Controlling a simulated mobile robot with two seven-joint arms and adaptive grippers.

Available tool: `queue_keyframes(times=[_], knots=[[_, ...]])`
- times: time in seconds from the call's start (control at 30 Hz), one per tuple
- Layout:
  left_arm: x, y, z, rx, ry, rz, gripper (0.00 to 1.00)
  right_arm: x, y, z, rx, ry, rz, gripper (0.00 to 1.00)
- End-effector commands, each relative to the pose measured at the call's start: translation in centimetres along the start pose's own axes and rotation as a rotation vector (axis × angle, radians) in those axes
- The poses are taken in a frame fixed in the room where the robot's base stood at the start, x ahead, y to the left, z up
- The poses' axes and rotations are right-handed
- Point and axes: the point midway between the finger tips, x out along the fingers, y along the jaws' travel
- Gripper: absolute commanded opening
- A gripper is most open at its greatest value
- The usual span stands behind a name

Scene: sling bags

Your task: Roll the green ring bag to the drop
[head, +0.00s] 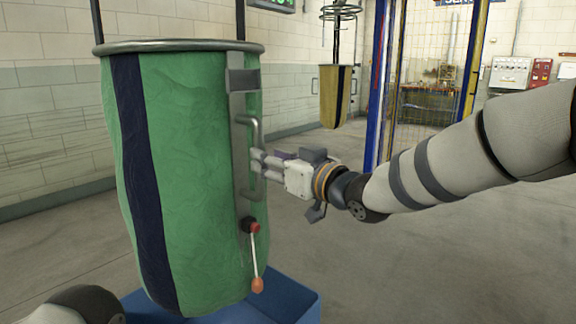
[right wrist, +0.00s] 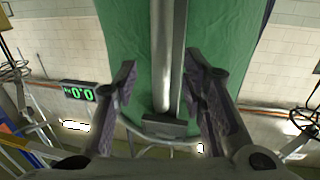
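The green ring bag (head: 190,170), with a dark blue stripe, hangs from a round metal rim (head: 180,46) at the left of the head view. A metal strip on its side carries an upright bar handle (head: 253,130) and, lower down, a lever with a red hub and orange knob (head: 257,284). My right gripper (head: 262,162) is at the handle, coming from the right. In the right wrist view its fingers (right wrist: 160,88) stand apart on either side of the bar, with a visible gap on the left. Of my left arm only a link shows at the lower left; its gripper is out of view.
A blue bin (head: 290,297) stands below the green bag. A yellow bag (head: 336,97) hangs farther back. Behind are a blue-and-yellow framed mesh gate (head: 378,85) and wall boxes. A green display (right wrist: 78,92) reads about 0.0. Grey floor lies open at centre.

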Motion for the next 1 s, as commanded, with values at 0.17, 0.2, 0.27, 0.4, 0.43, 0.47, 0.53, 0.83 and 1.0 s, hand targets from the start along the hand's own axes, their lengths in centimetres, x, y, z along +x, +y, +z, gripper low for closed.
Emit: queue_keyframes(times=[0.17, 0.2, 0.27, 0.4, 0.43, 0.47, 0.53, 0.83, 1.0], knots=[[0.0, 0.0, 0.0, 0.000, 0.000, 0.000, 0.38, -4.5, 0.1, -0.1, 0.001, 0.000, 0.002, 0.38], [0.0, 0.0, 0.0, 0.000, 0.000, 0.000, 0.38, -5.3, 0.1, 0.0, 0.002, 0.000, 0.002, 0.38], [0.0, 0.0, 0.0, 0.000, 0.000, 0.000, 0.38, -6.3, 0.1, 0.0, 0.000, -0.001, 0.002, 0.38], [0.0, 0.0, 0.0, 0.000, 0.000, 0.000, 0.38, -7.4, 0.0, 0.0, 0.000, -0.001, 0.001, 0.38], [0.0, 0.0, 0.0, 0.000, 0.000, 0.000, 0.38, -7.5, 0.0, 0.0, 0.000, -0.001, 0.001, 0.38], [0.0, 0.0, 0.0, 0.000, 0.000, 0.000, 0.38, -7.5, 0.0, 0.0, 0.000, -0.001, 0.001, 0.38], [0.0, 0.0, 0.0, 0.000, 0.000, 0.000, 0.38, -7.5, 0.0, 0.1, 0.000, -0.001, 0.001, 0.38], [0.0, 0.0, 0.0, 0.000, 0.000, 0.000, 0.38, -7.4, 0.0, 0.1, 0.000, -0.001, 0.001, 0.38], [0.0, 0.0, 0.0, 0.000, 0.000, 0.000, 0.38, -7.4, 0.0, 0.1, 0.000, -0.001, 0.001, 0.38]])
